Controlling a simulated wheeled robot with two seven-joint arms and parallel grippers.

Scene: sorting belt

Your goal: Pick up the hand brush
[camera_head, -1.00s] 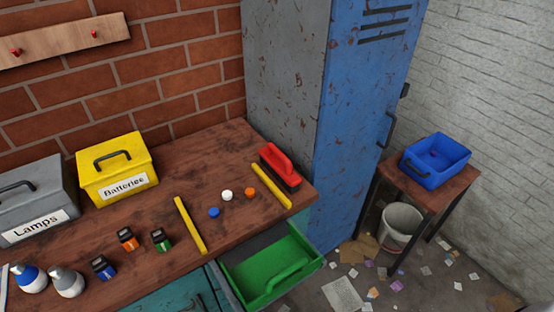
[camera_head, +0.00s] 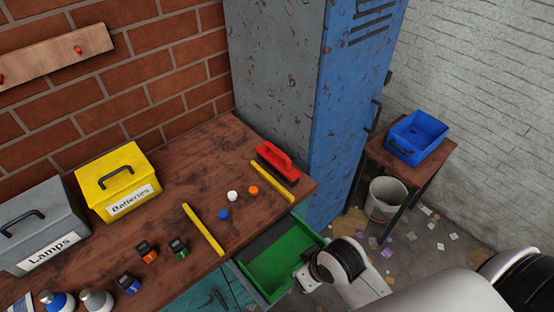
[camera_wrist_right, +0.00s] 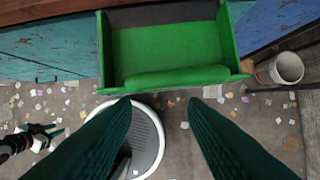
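The hand brush (camera_head: 278,161) has a red handle and body. It lies on the wooden workbench (camera_head: 190,170) at its far right end, by the locker, with a yellow strip in front of it. My right arm comes in from the lower right in the head view, its hand end at the open green drawer (camera_head: 276,268). In the right wrist view my right gripper (camera_wrist_right: 158,100) shows two dark fingers spread apart with nothing between them, above the floor and facing the green drawer (camera_wrist_right: 165,78). The brush is not in the wrist view.
Yellow strips (camera_head: 272,181) (camera_head: 203,229) and small caps (camera_head: 232,196) lie near the brush. A yellow Batteries box (camera_head: 117,180) and grey Lamps box (camera_head: 38,228) stand left. A blue-grey locker (camera_head: 290,90) stands behind the brush. A blue bin (camera_head: 416,138) sits on a side table.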

